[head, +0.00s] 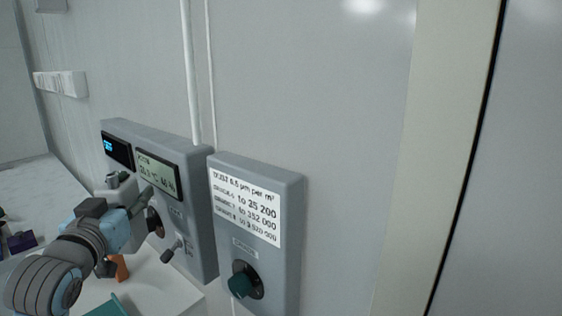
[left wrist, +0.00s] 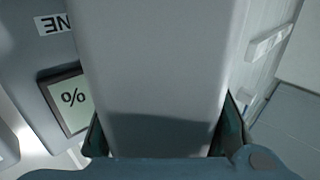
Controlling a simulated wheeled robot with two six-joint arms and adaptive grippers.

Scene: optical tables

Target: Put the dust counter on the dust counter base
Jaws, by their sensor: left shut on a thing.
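My left gripper (head: 128,208) comes in from the lower left of the head view, in front of the grey wall panel with two displays. In the left wrist view it is shut on a large pale grey body (left wrist: 155,70), which fills the middle between dark green fingertips; I take it to be the dust counter. In the head view, a small pale piece with a dark green top (head: 118,183) shows at the gripper and looks like part of it. I cannot make out the dust counter base for sure. My right gripper is not in view.
The two-display wall panel (head: 197,225) carries knobs and a small lever (head: 172,251). A second grey panel (head: 288,240) has a dust-limit label and a green knob (head: 240,285). An orange thing (head: 122,268) and a teal thing (head: 108,306) are on the white table (head: 165,292).

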